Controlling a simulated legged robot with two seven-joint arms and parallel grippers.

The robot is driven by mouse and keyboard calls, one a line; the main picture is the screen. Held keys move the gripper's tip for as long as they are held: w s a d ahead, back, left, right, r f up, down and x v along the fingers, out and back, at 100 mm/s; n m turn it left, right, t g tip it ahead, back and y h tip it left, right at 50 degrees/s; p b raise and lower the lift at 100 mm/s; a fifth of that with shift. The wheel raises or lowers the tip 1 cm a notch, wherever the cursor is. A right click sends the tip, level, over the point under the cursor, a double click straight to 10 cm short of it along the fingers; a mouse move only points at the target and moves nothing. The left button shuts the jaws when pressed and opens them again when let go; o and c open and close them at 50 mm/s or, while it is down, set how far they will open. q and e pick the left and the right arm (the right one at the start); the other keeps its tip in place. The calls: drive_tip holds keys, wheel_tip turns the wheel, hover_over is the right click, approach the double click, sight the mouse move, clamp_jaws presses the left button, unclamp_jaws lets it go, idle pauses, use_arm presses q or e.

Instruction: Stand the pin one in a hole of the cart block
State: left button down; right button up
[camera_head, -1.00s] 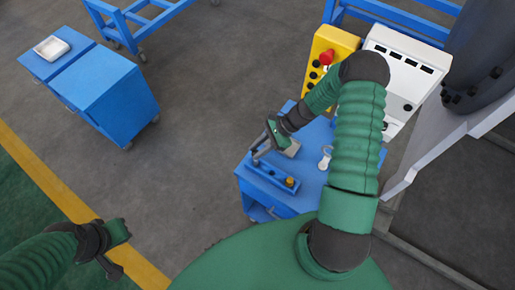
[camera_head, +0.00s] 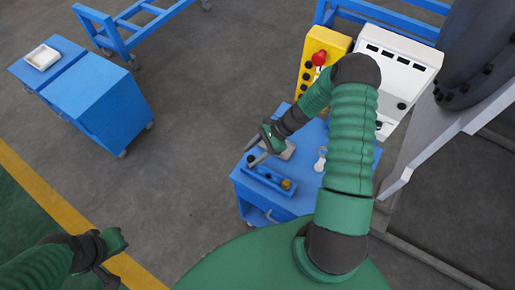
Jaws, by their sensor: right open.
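The cart block (camera_head: 270,179) is a long blue block on the blue cart top. A brass-coloured, round-topped piece (camera_head: 286,184) stands at its right end. A small dark upright piece (camera_head: 251,159) shows at its left end, probably pin one; how deep it sits in a hole is too small to tell. My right gripper (camera_head: 259,157) is open, just right of the dark piece and over the block's left part, its fingers partly overlapping the block. My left gripper (camera_head: 112,262) is at the lower left, far from the cart; its opening is unclear.
A grey flat piece (camera_head: 285,151) lies behind the block, partly behind my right gripper. A pale ring-ended item (camera_head: 321,158) lies to the right on the cart. A yellow control box (camera_head: 317,62) and a white panel (camera_head: 398,70) stand behind. Blue cabinets (camera_head: 110,105) stand left.

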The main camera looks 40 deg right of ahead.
drive_tip(key=b+v, duration=0.3)
drive_tip(key=v, duration=1.3)
drive_tip(key=shift+d+r, duration=0.2)
drive_tip(key=shift+d, duration=0.05)
